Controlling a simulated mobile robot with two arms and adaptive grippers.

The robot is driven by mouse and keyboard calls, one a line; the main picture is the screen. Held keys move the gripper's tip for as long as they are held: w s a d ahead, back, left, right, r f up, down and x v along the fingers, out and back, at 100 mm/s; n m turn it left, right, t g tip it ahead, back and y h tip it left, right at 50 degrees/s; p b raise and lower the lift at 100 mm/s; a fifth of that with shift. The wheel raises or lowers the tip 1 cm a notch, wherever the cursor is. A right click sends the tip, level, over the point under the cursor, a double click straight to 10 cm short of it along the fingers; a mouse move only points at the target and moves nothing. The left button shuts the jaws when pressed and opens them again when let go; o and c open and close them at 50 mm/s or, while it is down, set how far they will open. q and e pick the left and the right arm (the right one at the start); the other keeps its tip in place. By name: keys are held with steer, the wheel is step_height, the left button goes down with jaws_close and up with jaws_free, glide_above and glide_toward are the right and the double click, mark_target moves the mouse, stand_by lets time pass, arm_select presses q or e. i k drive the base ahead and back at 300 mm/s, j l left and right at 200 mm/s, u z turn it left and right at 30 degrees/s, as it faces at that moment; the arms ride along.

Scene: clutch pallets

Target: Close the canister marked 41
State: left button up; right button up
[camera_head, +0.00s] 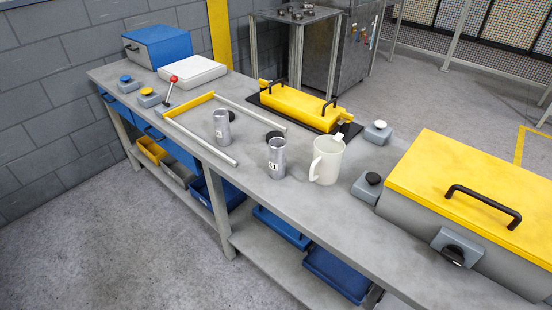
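Two grey metal canisters stand upright on the workbench. The nearer canister (277,160) has a small white label whose number is too small to read surely; it may end in 1. The farther canister (221,128) also has a white label, which I cannot read. A dark round piece (274,136), perhaps a lid, lies just behind the nearer canister and is partly hidden. Another dark round piece (231,115) lies behind the farther canister. I cannot tell which canister is marked 41. Neither of my grippers is in view.
A cream jug (327,160) stands right of the nearer canister. A yellow-and-grey rail frame (188,104) lies to the left. A yellow lid with black handles (297,106) lies behind. A yellow-topped box (468,190) fills the right. The bench's front edge is close to the canisters.

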mark_target(277, 146)
steer(key=u, duration=0.5)
steer(key=i+l+u, duration=0.15)
steer(key=l, duration=0.25)
steer(key=i+l+u, duration=0.15)
steer(key=l, duration=0.25)
steer(key=j+z, duration=0.1)
steer(key=z, duration=0.3)
steer(key=i+j+z, duration=0.1)
steer(key=z, duration=0.3)
steer(key=j+z, duration=0.2)
steer(key=z, duration=0.2)
steer(key=i+j+z, duration=0.1)
steer(key=j+z, duration=0.3)
steer(key=j, duration=0.95)
steer(key=k+j+z, duration=0.1)
steer(key=j+z, duration=0.3)
steer(key=j, duration=1.7)
steer(key=k, duration=0.05)
